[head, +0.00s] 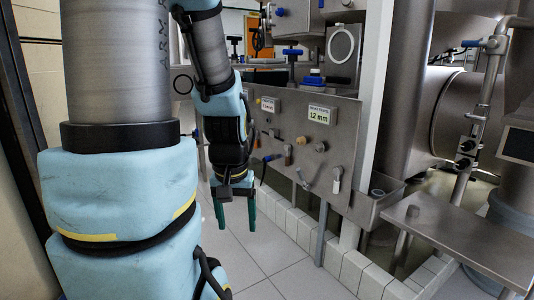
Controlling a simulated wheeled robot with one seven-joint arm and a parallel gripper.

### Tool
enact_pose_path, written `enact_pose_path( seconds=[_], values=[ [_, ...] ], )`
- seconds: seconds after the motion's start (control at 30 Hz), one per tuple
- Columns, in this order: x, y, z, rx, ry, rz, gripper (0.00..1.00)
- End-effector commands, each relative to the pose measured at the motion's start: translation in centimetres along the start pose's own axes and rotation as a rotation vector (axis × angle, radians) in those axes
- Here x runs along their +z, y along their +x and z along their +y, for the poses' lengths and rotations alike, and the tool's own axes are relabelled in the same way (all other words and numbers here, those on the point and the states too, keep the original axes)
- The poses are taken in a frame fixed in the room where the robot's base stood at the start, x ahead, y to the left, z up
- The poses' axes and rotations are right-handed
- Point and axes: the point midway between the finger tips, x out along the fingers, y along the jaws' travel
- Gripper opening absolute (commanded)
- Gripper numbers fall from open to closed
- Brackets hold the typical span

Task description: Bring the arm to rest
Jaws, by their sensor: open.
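My arm, with light blue padded covers, fills the left of the head view and reaches forward, then bends down. My gripper (235,215) hangs at the arm's end with its two green fingers pointing down. The fingers are apart, and I see nothing between them but the tiled floor behind. It hangs to the left of the steel panel, and I see no contact between them.
A steel panel (285,170) with taps, knobs and labels, one reading 12 mm (320,114), stands right of my gripper. Large steel tanks (440,110) and a steel shelf (470,235) are at the right. The tiled floor (265,255) below is clear.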

Motion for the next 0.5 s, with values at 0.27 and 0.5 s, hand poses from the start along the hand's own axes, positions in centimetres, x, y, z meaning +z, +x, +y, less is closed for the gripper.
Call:
enact_pose_path(
  seconds=[0.27, 0.5],
  values=[
    [-1.0, -7.1, 0.0, 0.0, 0.003, 0.001, 0.71],
    [-2.1, -14.7, 0.1, 0.0, 0.003, 0.002, 0.71]
  ],
)
